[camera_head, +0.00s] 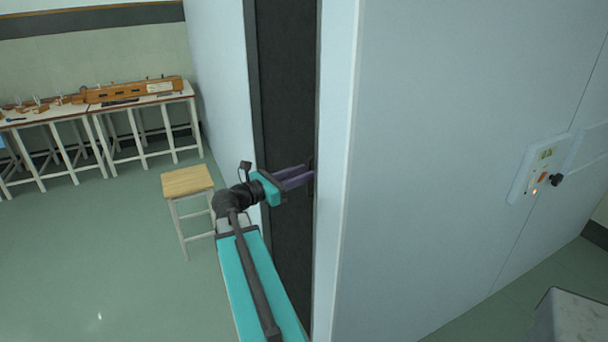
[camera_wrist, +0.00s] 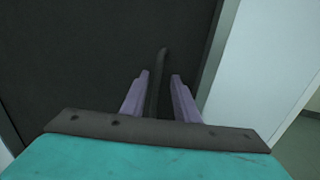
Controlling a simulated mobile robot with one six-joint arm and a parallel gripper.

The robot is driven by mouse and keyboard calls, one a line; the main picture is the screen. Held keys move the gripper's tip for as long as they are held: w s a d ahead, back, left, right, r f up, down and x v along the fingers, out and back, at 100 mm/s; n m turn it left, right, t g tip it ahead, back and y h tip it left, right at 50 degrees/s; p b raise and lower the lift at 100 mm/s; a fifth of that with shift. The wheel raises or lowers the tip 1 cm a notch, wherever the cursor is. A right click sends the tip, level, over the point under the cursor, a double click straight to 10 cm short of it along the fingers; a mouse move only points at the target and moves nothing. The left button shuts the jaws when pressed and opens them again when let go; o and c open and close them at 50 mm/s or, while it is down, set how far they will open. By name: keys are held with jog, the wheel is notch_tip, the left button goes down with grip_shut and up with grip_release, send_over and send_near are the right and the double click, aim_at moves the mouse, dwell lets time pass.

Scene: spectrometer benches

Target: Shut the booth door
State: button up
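The booth door (camera_head: 285,90) is a tall dark panel in the pale booth wall, with a grey frame along its sides. It fills most of the wrist view (camera_wrist: 70,60). I cannot tell whether it is fully flush with its frame. A dark upright bar handle (camera_wrist: 161,62) stands on the door. My gripper (camera_head: 308,174) reaches the right side of the door at handle height. In the wrist view its two purple fingers (camera_wrist: 159,76) are apart, one on each side of the handle, with a gap visible on the right. The fingertips partly hide the handle in the head view.
A wooden-topped stool (camera_head: 188,181) stands left of my arm. White benches (camera_head: 140,98) with wooden instruments line the back left. A control panel (camera_head: 540,170) is on the booth's right wall. A grey block (camera_head: 575,318) is at lower right. Left floor is mostly clear.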

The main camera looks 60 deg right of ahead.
jog(key=b+v, duration=0.2)
jog(key=v, duration=1)
jog(key=shift+w+a, duration=0.15)
jog(key=shift+a, duration=0.2)
